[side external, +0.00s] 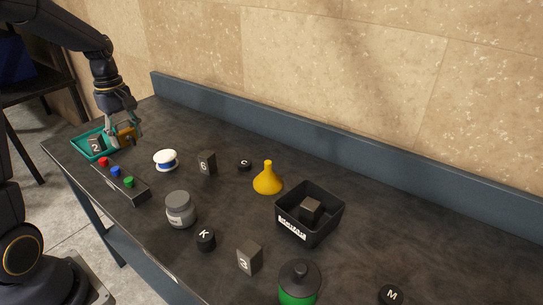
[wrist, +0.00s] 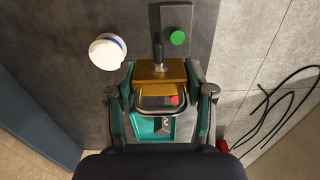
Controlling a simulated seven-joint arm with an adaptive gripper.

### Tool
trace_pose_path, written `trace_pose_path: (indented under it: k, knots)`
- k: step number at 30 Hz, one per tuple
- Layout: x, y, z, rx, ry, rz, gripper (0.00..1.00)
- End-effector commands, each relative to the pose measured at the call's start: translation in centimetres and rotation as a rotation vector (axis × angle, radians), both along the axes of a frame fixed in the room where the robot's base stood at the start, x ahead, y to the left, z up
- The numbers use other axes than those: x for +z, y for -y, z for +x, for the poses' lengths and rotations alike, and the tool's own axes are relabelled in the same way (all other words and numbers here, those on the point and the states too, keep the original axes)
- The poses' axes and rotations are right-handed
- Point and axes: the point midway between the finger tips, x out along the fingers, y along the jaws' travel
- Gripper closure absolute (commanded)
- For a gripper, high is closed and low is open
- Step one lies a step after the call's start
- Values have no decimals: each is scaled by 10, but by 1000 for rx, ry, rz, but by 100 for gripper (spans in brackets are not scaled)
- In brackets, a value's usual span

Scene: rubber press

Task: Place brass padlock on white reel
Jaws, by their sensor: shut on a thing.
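The brass padlock (wrist: 160,73) is held between the two fingers of my gripper (wrist: 162,92) in the wrist view. Its shackle loops toward the palm and a dark piece projects from its far side. In the side external view my gripper (side external: 124,128) is at the far left end of the bench, with the padlock (side external: 126,136) partly hidden by the fingers. It appears above the teal tray's right edge. The white reel (side external: 166,155), with a blue band, stands on the bench to the right, apart from the padlock. The reel (wrist: 107,51) is at upper left in the wrist view.
The teal tray (side external: 84,139) holds a grey block marked 2. A button box (side external: 138,193) with red, blue and green buttons lies in front of the reel. A grey block (side external: 207,162), a grey jar (side external: 180,210) and a yellow funnel (side external: 267,180) stand nearby.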

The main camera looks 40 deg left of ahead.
Motion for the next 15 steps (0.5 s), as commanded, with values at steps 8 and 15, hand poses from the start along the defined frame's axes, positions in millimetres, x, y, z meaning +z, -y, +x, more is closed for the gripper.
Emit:
trace_pose_path:
  k: [8,15]
  knots:
    - [-26,-31,45,12,-1,-1,92]
    - [-66,-56,93,11,-1,-3,92]
